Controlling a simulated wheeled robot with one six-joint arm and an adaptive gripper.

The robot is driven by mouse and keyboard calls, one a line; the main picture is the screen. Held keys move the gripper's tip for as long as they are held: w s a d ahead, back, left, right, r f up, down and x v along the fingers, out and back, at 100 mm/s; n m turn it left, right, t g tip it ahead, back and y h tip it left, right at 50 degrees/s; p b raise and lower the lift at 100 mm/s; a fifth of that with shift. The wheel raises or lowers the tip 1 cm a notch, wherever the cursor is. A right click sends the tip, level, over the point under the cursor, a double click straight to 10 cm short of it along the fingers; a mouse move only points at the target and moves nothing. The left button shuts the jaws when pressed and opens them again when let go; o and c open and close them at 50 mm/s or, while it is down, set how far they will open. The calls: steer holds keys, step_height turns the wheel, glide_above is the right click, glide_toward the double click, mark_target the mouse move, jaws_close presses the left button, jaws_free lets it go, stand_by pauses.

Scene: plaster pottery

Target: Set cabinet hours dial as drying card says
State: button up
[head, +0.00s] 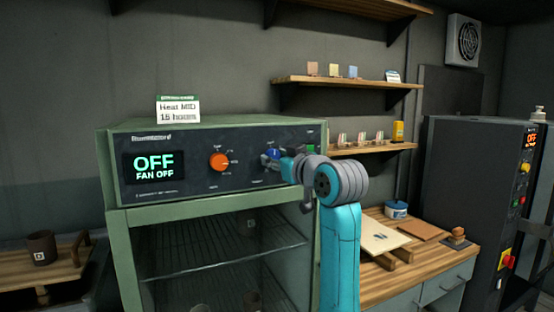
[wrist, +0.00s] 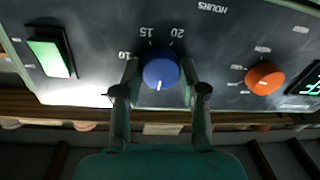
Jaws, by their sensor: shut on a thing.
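The drying card (head: 178,110) stands on top of the green cabinet (head: 160,218) and reads "Heat MID", with "15 hours" below in small type. The blue hours dial (head: 271,153) is on the dark front panel, right of the orange knob (head: 218,161). My gripper (wrist: 160,88) is shut on the blue dial (wrist: 160,68), one finger on each side. In the wrist view the panel appears turned around. Labels 10, 15 and 20 show above the dial there, and a white mark sits at the dial's lower edge. In the head view my gripper partly hides the dial.
The cabinet display (head: 154,166) reads "OFF, FAN OFF". A lit green switch (wrist: 50,56) is on the far side of the dial from the orange knob (wrist: 265,78). A wooden worktable (head: 388,287) stands at right, with a dark machine (head: 465,210) beyond it.

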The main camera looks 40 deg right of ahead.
steer(key=shift+m, duration=0.3)
steer(key=m, duration=0.3)
steer(key=shift+m, duration=0.3)
steer(key=m, duration=0.3)
steer(key=shift+f+m+t, duration=0.1)
steer(key=shift+m+t, duration=0.2)
steer(key=shift+m, duration=0.1)
steer(key=m+h, duration=0.1)
steer(key=m, duration=0.6)
steer(key=shift+m, duration=0.3)
steer(key=m, duration=0.4)
steer(key=shift+f+h, duration=0.1)
steer(key=shift+h, duration=0.3)
steer(key=m, duration=0.4)
steer(key=shift+h, duration=0.3)
steer(key=shift+a+m+g+h, duration=0.15)
steer(key=shift+m+g+h, duration=0.2)
steer(key=shift+m, duration=3.45)
